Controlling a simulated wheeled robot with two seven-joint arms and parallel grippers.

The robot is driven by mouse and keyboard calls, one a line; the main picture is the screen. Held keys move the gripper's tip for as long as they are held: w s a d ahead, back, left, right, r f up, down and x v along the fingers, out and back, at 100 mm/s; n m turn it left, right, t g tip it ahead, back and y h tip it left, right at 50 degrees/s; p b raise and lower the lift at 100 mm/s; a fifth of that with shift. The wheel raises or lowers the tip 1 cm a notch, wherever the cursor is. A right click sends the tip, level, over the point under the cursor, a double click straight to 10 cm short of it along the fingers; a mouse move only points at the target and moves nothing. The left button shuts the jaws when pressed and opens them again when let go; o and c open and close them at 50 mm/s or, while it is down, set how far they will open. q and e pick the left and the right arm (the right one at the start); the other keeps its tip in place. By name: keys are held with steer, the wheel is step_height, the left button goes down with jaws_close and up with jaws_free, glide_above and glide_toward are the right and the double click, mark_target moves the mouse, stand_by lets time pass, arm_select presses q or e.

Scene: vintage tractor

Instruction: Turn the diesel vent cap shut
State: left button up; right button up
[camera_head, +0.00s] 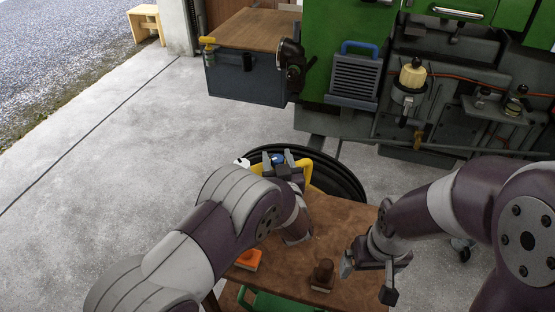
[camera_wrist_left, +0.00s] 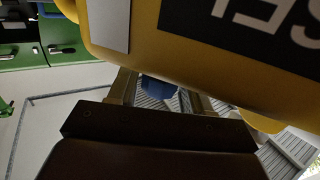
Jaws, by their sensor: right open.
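A yellow can (camera_head: 303,165) stands at the far edge of the brown-topped work surface, partly hidden by my left arm. A blue cap (camera_head: 278,158) shows between the two fingers of my left gripper (camera_head: 278,163). In the left wrist view the yellow can (camera_wrist_left: 215,50) fills the top, with a black label. There the blue cap (camera_wrist_left: 159,88) sits between the fingers of the left gripper (camera_wrist_left: 162,95), with a gap visible at its right side; contact is not clear. My right gripper (camera_head: 368,280) is open and empty over the right side of the work surface.
An orange item (camera_head: 248,260) and a dark brown item (camera_head: 322,275) lie on the brown work surface (camera_head: 345,222). A black tyre (camera_head: 340,172) lies behind it. The green tractor (camera_head: 317,50) and a grey-blue chest (camera_head: 245,80) stand beyond. Concrete floor at left is clear.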

arm_select(q)
steer(key=c, duration=0.6)
steer(key=m+h, duration=0.1)
steer(key=h, duration=0.2)
steer(key=m+h+b, duration=0.1)
steer(key=m+h, duration=0.1)
steer(key=shift+a+m+h, duration=0.15)
steer(key=shift+m+h, duration=0.15)
steer(key=shift+h, duration=0.1)
steer(key=shift+m+h, duration=0.5)
steer(key=shift+h, duration=0.2)
steer(key=o, duration=1)
steer(key=shift+c, duration=0.2)
steer(key=v, duration=1.2)
steer(key=shift+s, duration=0.35)
steer(key=shift+r, duration=0.15)
